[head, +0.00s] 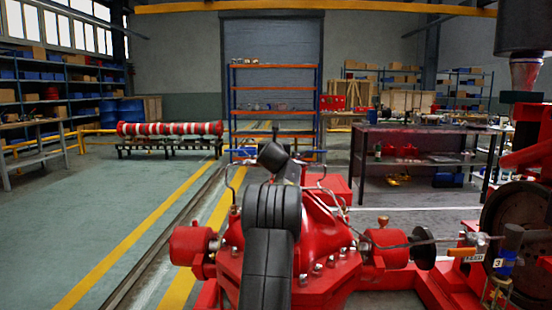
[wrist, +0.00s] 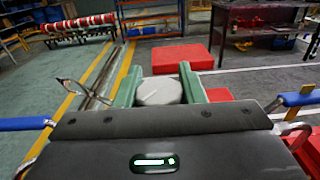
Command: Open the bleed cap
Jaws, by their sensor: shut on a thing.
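In the wrist view my gripper (wrist: 160,78) has its two green fingers on either side of a pale grey, faceted cap (wrist: 160,92), which looks like the bleed cap. The fingers are shut on it, one on its left side and one on its right. The gripper's dark body hides the cap's near side and whatever is below it. In the head view my dark arm reaches forward over the red pump casing (head: 320,248) and hides the cap and the fingertips.
Thin bent metal pipes (head: 335,188) rise beside my arm. A red flanged end (head: 190,247) is at left, and a dark wheel (head: 515,235) at right. Blue grips (wrist: 22,123) flank my gripper in the wrist view. A red box (wrist: 182,57) lies beyond; open floor is left.

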